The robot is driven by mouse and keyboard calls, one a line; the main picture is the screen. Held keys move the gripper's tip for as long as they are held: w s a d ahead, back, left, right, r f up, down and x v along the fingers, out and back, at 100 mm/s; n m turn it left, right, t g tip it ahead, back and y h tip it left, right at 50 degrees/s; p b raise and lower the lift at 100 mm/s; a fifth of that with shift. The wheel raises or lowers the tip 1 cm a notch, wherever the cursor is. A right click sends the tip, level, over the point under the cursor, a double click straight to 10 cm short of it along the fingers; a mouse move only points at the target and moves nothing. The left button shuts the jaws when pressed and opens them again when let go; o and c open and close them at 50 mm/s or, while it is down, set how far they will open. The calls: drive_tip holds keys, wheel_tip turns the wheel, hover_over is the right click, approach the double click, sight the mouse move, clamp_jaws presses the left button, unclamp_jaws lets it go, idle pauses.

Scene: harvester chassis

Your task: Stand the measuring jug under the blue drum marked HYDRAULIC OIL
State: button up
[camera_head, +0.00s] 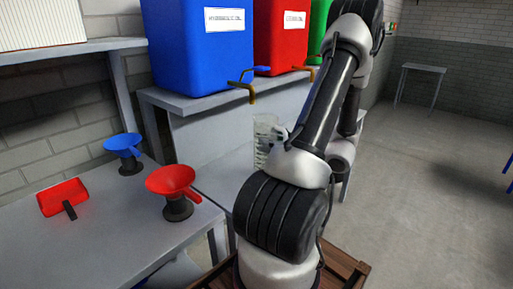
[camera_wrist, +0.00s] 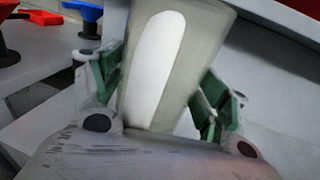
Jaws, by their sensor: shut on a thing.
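The measuring jug (camera_head: 263,137) is translucent with dark markings and stands upright just left of my arm in the head view. In the wrist view the jug (camera_wrist: 168,70) fills the middle, between the green pads of my gripper (camera_wrist: 160,88), which is shut on it. My arm hides most of the gripper in the head view.
A red drum (camera_head: 281,38) and a green drum (camera_head: 320,25) stand right of the blue one. A lower grey ledge (camera_head: 225,172) lies below the shelf. A blue funnel (camera_head: 123,143), a red funnel (camera_head: 171,180) and a red scoop (camera_head: 62,197) are on the left bench.

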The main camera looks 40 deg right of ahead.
sight(257, 145)
drive_tip(key=x, duration=0.5)
drive_tip(key=shift+w, duration=0.2)
drive_tip(key=shift+f, duration=1.85)
drive_tip(key=o, duration=1.2)
drive_tip(key=v, duration=1.2)
